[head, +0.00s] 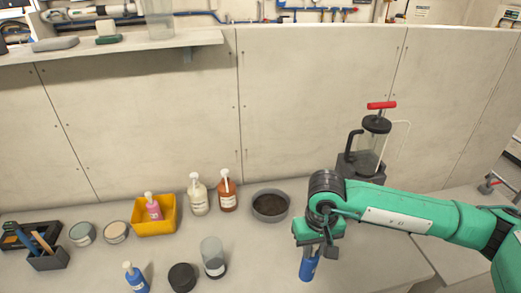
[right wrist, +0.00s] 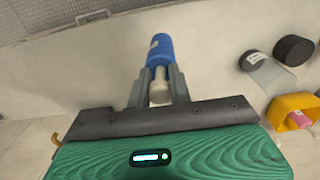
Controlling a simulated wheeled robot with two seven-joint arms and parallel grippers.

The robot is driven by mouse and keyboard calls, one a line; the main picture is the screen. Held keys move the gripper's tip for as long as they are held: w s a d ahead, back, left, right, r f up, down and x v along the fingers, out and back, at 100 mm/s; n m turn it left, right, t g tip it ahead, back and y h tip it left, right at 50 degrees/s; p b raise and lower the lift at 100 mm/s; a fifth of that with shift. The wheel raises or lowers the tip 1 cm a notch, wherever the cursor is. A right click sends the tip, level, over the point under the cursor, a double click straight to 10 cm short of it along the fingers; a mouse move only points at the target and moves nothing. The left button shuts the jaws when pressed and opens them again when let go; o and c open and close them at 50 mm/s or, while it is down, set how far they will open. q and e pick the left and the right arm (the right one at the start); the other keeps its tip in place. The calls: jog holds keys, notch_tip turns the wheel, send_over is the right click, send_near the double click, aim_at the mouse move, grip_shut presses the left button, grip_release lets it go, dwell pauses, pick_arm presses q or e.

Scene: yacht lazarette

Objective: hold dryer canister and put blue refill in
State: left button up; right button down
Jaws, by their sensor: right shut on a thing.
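My right gripper (head: 311,252) is shut on the blue refill (head: 308,268), a small blue bottle with a pale label. In the right wrist view the fingers (right wrist: 158,90) close around the white neck of the blue refill (right wrist: 160,50), with its blue body pointing away from the gripper. A clear cylinder with a dark base, likely the dryer canister (head: 212,250), stands upright on the counter to the left of the gripper; it also shows in the right wrist view (right wrist: 270,75). A round black cap (head: 182,277) lies beside it. My left gripper is not in view.
Another blue bottle with a white top (head: 136,279) stands at the front. Behind are a yellow bin (head: 155,227) with a pink bottle, a white bottle (head: 199,197), a brown bottle (head: 227,193) and a dark bowl (head: 270,218). A pump (head: 372,145) stands back right.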

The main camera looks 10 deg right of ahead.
jog(key=shift+w+d, duration=0.1)
jog(key=shift+w+a, duration=0.6)
jog(key=shift+a, duration=0.2)
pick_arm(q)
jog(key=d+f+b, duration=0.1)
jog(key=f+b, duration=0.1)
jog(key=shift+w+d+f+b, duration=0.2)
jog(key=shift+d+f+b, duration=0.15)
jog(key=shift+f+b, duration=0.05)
pick_arm(e)
jog(key=w+a+r, duration=0.2)
jog(key=w+a, duration=0.1)
jog(key=a, duration=0.5)
jog(key=w+a+r, duration=0.2)
jog(key=w+a, duration=0.2)
jog(key=a, duration=0.3)
jog(key=w+a+r, duration=0.2)
jog(key=w+a, duration=0.2)
jog(key=a, duration=0.4)
jog(key=shift+a+r, duration=0.35)
jog(key=shift+r, duration=0.05)
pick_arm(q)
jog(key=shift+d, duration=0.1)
